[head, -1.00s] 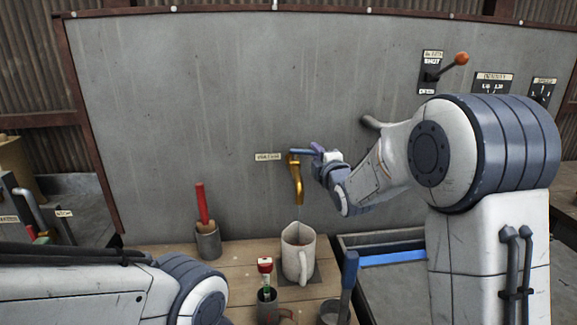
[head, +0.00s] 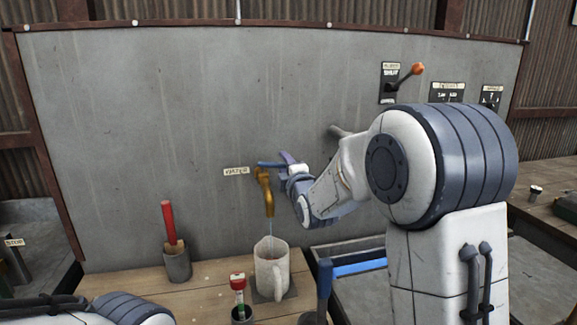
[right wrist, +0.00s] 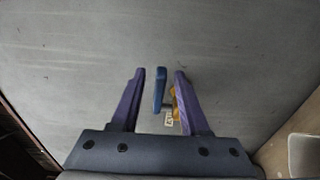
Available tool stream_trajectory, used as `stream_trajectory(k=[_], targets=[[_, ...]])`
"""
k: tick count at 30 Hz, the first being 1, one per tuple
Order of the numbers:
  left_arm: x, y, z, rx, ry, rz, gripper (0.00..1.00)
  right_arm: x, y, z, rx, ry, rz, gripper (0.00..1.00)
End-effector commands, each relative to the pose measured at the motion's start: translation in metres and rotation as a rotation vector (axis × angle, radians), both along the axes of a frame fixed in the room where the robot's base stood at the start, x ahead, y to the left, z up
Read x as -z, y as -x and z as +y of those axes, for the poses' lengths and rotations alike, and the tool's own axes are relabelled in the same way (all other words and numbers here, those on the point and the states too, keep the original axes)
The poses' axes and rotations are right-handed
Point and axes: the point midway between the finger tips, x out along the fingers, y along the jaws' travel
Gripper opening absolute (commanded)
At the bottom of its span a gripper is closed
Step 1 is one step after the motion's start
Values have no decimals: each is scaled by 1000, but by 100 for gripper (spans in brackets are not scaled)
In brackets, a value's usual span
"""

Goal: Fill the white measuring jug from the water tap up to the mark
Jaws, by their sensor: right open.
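The white measuring jug (head: 271,274) stands upright on a dark square on the wooden bench, below the brass water tap (head: 264,191). A thin stream of water falls from the spout into the jug. The water level and the mark cannot be made out. The tap's blue lever (head: 270,164) points right. My right gripper (head: 287,162) is open at the lever's end. In the right wrist view, the lever (right wrist: 160,90) stands between the spread purple fingers of the gripper (right wrist: 158,74), with gaps on both sides. My left gripper is out of view; only its arm shows at bottom left.
A grey cup (head: 177,264) with a red-handled tool stands left of the jug. A red-capped tube (head: 238,283) and a blue-handled tool (head: 324,280) stand in front. A blue-edged tray (head: 358,268) lies right.

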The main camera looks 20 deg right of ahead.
Motion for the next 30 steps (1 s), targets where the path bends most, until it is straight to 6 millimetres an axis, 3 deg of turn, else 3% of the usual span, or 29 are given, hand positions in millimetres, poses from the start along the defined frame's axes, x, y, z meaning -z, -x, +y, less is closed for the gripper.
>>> stream_trajectory(k=[16, 21, 30], targets=[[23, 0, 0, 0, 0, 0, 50, 1, 90, 3, -3, 0, -1, 45], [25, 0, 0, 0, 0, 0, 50, 1, 101, 3, -4, 0, 0, 45], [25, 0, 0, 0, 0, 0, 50, 1, 102, 3, -4, 0, 1, 45]])
